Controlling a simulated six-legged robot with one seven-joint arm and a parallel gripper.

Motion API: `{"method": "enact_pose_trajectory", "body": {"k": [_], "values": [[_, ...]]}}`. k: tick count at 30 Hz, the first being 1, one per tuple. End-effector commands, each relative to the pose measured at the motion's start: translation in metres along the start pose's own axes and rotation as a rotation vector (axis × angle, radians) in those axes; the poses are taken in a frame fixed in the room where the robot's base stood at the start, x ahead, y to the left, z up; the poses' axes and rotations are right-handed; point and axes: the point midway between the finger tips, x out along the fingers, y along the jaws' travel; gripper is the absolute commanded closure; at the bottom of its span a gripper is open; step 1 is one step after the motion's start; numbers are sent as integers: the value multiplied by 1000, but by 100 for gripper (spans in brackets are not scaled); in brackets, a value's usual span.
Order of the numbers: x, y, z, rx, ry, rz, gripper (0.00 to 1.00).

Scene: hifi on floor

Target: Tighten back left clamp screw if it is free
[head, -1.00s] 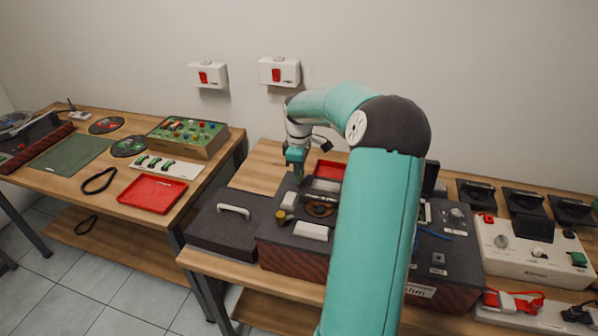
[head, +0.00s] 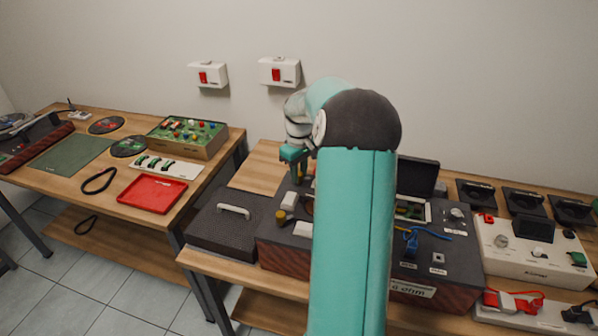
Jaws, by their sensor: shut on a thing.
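My gripper (head: 298,178) points down at the back left corner of a dark box (head: 275,232) with reddish-brown sides on the right bench. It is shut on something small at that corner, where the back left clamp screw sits. The screw itself is hidden by the fingers and too small to make out. My arm covers much of the box's right part.
An open-lidded unit (head: 417,178), a blue cable (head: 411,242) and a white panel (head: 530,255) are to the right. A red tray (head: 152,194) lies on the left bench (head: 125,205).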

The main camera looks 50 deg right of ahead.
Motion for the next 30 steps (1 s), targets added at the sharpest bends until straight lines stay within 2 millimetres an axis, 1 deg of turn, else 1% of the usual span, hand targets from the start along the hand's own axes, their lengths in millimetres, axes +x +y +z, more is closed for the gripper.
{"method": "enact_pose_trajectory", "body": {"k": [30], "values": [[-1, 0, -1, 963, 2, 1, 99]]}}
